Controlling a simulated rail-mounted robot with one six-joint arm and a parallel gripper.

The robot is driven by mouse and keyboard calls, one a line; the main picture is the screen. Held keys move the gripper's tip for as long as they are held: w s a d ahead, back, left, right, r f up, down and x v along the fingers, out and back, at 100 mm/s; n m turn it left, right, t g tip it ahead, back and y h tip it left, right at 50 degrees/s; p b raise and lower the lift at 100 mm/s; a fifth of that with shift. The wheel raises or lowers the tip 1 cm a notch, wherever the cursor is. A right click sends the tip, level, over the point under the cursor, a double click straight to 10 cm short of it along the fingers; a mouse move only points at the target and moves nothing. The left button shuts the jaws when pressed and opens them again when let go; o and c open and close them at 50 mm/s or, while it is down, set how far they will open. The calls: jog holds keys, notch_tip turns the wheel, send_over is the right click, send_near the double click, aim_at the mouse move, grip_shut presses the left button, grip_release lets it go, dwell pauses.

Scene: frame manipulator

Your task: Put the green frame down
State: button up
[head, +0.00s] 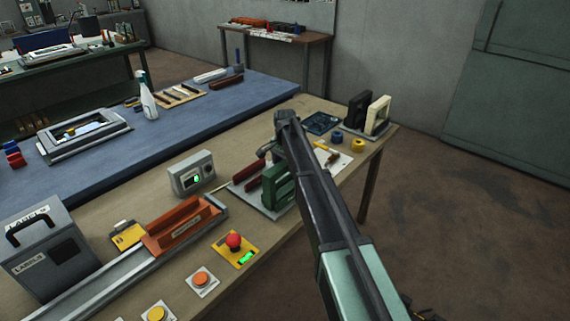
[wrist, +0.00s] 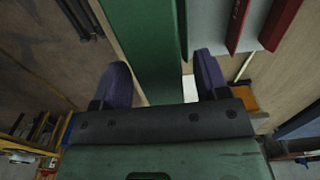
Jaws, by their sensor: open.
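The green frame (head: 279,187) stands on a grey plate (head: 250,203) on the wooden bench, partly hidden by my arm in the head view. In the wrist view the green frame (wrist: 150,45) runs as a broad green bar between the two purple fingers of my gripper (wrist: 162,80). The fingers are open, one on each side of the bar, with a visible gap at the right finger. In the head view my arm mostly hides the gripper.
Dark red bars (head: 246,172) lie on the plate just left of the frame. Black (head: 357,108) and cream (head: 378,115) frames stand at the bench's far right. A grey display box (head: 191,174), an orange block (head: 185,226) and a red button (head: 234,241) stand nearer the front.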

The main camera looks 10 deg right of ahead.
notch_tip(320, 180, up, 11)
jog(key=p, duration=0.9)
jog(key=s+f+n+b, duration=0.1)
jog(key=s+n, duration=0.4)
jog(key=s, duration=1.3)
jog(key=s+f+n+b, duration=0.2)
jog(key=s+n, duration=0.3)
jog(key=s, duration=1.4)
jog(key=shift+f, duration=0.45)
